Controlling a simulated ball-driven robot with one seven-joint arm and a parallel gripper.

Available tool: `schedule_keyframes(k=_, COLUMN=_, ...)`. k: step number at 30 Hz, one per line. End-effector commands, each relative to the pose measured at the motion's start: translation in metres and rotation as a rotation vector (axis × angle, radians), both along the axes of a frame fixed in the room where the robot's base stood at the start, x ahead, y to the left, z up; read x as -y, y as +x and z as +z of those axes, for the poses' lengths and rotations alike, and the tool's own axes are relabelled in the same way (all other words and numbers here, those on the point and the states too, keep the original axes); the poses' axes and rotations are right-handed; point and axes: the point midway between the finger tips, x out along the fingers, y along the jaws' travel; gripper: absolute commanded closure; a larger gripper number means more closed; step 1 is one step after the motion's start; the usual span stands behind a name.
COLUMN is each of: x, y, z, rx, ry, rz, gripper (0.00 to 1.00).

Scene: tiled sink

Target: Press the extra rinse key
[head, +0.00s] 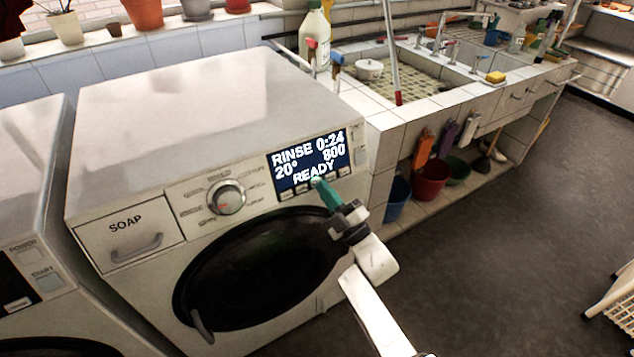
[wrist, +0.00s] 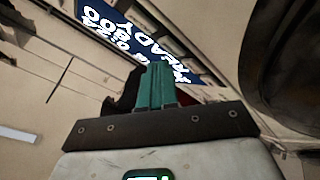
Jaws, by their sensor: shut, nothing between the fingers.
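The washing machine (head: 200,130) has a dark blue display (head: 308,163) reading RINSE 0:24, 20°, 800, READY. A row of small keys (head: 287,195) runs just below the display; their labels are too small to read. My gripper (head: 319,183) has green fingers, shut and empty, with the tips at the key row under the word READY. The tips cover part of that row, and I cannot tell whether they touch a key. In the wrist view the shut fingers (wrist: 157,85) point at the panel, beside the display (wrist: 135,35).
A round knob (head: 227,198) and a SOAP drawer (head: 127,232) are left of the display. The dark round door (head: 255,265) is below. A tiled sink (head: 420,75) stands to the right, with buckets underneath. The floor (head: 500,250) at right is mostly clear.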

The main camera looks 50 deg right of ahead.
Motion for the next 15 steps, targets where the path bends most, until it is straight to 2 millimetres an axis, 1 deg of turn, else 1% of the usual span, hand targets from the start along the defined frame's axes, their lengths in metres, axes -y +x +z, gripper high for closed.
schedule_keyframes(k=4, x=0.0, y=0.0, z=0.0, rx=0.0, ry=0.0, rz=0.0, gripper=1.0)
schedule_keyframes(k=7, x=-0.001, y=-0.004, z=0.002, rx=0.0, ry=0.0, rz=0.0, gripper=1.0)
schedule_keyframes(k=15, x=-0.008, y=-0.026, z=0.01, rx=-0.001, ry=0.0, rz=0.0, gripper=1.0)
